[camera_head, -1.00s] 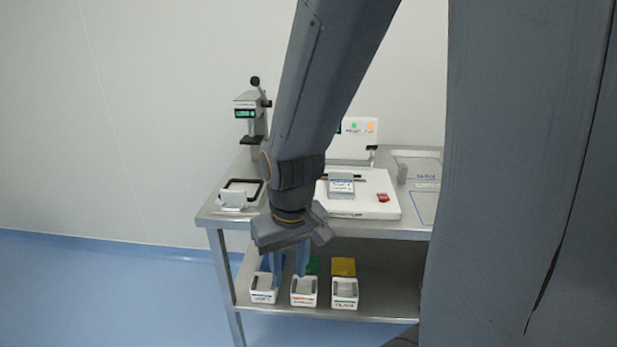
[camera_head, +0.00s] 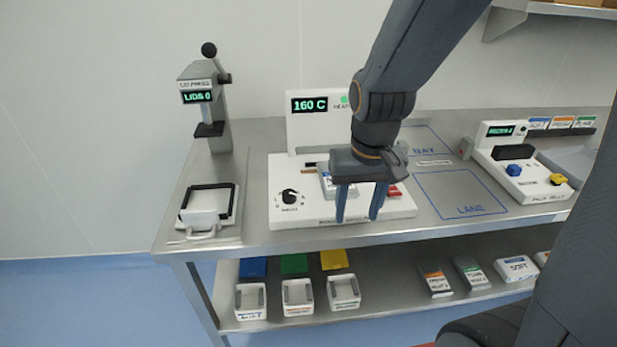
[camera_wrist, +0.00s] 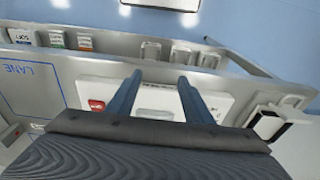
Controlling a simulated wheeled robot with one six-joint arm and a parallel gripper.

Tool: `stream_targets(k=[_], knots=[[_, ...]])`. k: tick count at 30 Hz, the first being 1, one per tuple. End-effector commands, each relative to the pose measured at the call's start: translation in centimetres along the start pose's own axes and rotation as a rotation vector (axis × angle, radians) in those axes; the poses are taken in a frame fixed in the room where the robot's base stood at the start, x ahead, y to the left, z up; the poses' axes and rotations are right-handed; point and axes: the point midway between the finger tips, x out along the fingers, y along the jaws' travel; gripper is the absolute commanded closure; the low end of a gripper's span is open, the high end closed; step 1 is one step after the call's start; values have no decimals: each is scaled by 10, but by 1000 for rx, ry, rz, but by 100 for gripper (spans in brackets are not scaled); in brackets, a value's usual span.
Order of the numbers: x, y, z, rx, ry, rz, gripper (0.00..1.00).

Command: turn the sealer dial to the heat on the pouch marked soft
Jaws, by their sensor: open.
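The pouch sealer (camera_head: 258,205) is a white unit on the steel table, with a screen (camera_head: 310,105) reading 160 C. Its black dial (camera_head: 289,196) is at the left of its top face. My gripper (camera_head: 358,218) is open and empty, fingers pointing down in front of the sealer's right half, right of the dial. Behind it a grey and white piece with a blue-edged label (camera_head: 326,184) is partly hidden on the sealer. In the wrist view my gripper (camera_wrist: 155,82) shows two blue fingers apart over the sealer (camera_wrist: 95,92). On the lower shelf lies a pouch-like pack marked SOFT (camera_head: 517,268).
A lid press (camera_head: 205,95) and a black-framed tray (camera_head: 208,208) stand left of the sealer. A blue-outlined LANE area (camera_head: 460,194) lies bare to the right. A second device (camera_head: 520,165) with buttons stands farther right. Several white holders (camera_head: 298,298) sit on the lower shelf.

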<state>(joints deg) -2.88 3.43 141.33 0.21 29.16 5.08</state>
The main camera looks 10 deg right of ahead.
Motion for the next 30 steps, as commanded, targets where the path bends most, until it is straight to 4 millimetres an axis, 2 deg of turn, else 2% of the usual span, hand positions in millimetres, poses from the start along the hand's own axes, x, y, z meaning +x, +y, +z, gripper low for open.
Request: stream_targets(k=[1,6,9,12,17,30], knots=[[1,-15,-21,15,-7,-3,54],[-9,-71,-82,131,-55,2,54],[-18,-100,-106,191,-79,11,54],[-24,-122,-120,233,-94,19,54],[-23,-134,-124,258,-106,26,54],[37,-134,-117,255,-107,26,54]])
